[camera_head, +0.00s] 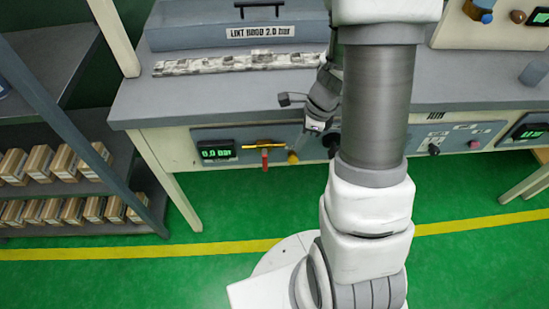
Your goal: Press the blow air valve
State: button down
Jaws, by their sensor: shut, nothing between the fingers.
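On the front panel (240,135) below the bench top, a brass pipe with a red-handled valve (265,158) sits right of a display (217,151) reading 0.0 bar. A yellow knob (293,157) is just right of the red handle. No label tells me which is the blow air valve. My arm hides the panel to the right.
A long clip-like strip (235,64) lies on the grey bench top (150,100), before a blue-grey box (230,35) labelled 2.0 bar. More controls (455,138) are on the right panel. Shelves with cartons (50,165) stand left. Green floor (130,280) is open in front.

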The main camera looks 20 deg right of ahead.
aim_at(265, 163)
jog(key=shift+f, duration=0.1)
jog(key=w+a+f+b, duration=0.2)
jog(key=a+f+b, duration=0.2)
jog(key=f, duration=0.5)
jog(key=shift+w+a+f+b, duration=0.3)
jog(key=shift+w+a, duration=0.1)
jog(key=shift+a, duration=0.55)
